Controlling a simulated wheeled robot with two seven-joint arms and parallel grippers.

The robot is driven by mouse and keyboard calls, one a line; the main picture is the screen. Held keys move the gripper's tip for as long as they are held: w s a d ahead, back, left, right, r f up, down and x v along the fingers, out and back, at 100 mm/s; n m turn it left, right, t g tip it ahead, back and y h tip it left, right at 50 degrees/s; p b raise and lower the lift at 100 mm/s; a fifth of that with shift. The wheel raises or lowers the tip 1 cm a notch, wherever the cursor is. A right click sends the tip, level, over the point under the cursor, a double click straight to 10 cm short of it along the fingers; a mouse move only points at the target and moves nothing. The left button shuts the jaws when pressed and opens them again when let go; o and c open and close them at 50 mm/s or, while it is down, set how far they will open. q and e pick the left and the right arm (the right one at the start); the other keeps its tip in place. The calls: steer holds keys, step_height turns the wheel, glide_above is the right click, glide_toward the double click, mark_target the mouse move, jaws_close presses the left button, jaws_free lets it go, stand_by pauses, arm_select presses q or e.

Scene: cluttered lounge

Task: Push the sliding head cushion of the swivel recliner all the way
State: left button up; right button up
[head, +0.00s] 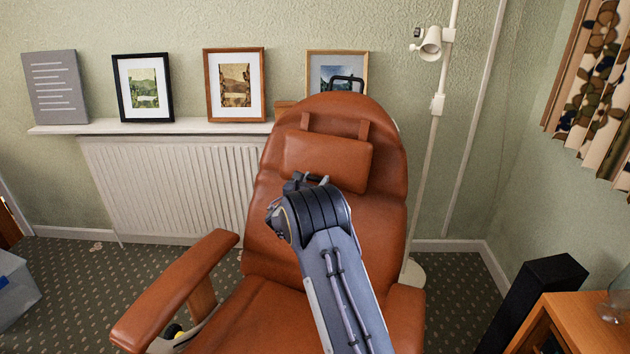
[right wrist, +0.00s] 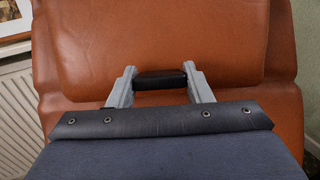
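The brown leather swivel recliner (head: 262,312) faces me in the head view. In the right wrist view, the cushion (right wrist: 160,35) fills the upper middle. There the right gripper's dark fingertips (right wrist: 160,80) are together, nothing between them, against its lower part. I cannot tell whether they touch it. My left gripper is out of view.
A white radiator (head: 170,185) and a shelf with framed pictures (head: 236,85) are behind the recliner. A white floor lamp (head: 432,130) stands close on its right. A black box (head: 545,285) and wooden cabinet (head: 575,325) are at the lower right.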

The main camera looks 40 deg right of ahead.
steer(key=o, duration=0.4)
steer(key=shift+r, duration=0.15)
steer(key=shift+o, duration=0.2)
steer(key=v, duration=0.7)
steer(key=shift+s+a, duration=0.2)
steer(key=shift+a, duration=0.15)
